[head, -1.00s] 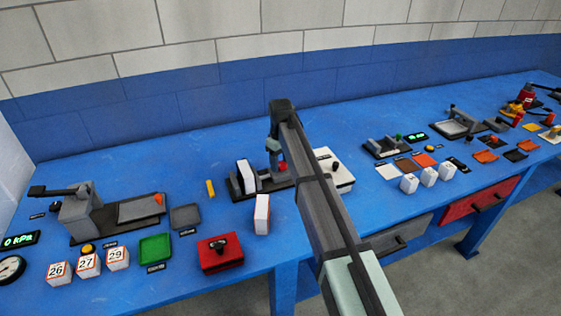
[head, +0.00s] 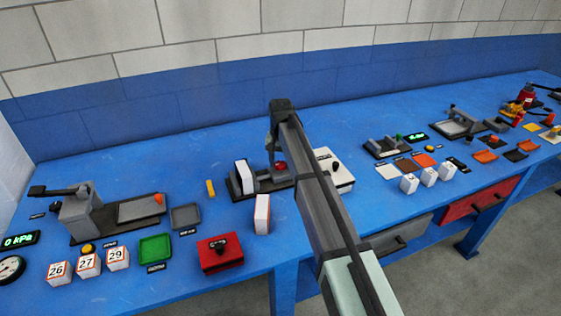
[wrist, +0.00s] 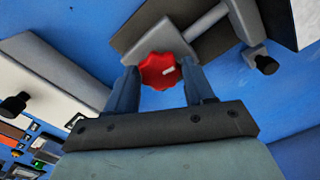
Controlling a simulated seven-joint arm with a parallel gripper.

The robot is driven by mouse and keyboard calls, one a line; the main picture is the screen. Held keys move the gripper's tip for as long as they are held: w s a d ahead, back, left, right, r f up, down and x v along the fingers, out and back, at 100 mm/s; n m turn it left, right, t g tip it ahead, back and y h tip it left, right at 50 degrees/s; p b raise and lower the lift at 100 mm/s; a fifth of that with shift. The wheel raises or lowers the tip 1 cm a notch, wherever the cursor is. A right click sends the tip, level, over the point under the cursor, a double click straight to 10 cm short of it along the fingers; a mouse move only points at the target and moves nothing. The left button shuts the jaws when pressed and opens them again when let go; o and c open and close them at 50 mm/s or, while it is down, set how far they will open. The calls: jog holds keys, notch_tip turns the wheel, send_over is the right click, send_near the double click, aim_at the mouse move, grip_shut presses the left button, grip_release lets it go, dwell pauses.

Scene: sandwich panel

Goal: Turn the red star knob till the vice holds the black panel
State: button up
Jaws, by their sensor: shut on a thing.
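The red star knob (wrist: 159,71) is at the end of the vice's screw, between my two fingers. My gripper (wrist: 163,82) is shut on it; in the head view the knob (head: 280,167) shows small beside my arm's end. The grey vice (head: 265,184) stands on the blue bench, partly hidden by my arm. An upright panel (head: 246,176), with a pale face and dark edges, stands in the vice at its left end. I cannot tell whether the jaw touches it.
A second upright pale block (head: 262,214) stands just in front of the vice. A white box with a black knob (head: 335,168) is right of it, behind my arm. A red box (head: 220,252) and green tray (head: 155,248) lie front left.

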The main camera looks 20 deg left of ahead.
aim_at(280, 164)
jog(key=m, duration=0.6)
jog(key=shift+m, duration=0.4)
dwell(0.4)
jog(key=o, duration=1)
jog(key=shift+r, duration=0.15)
notch_tip(280, 164, up, 14)
jog(key=shift+f, duration=0.2)
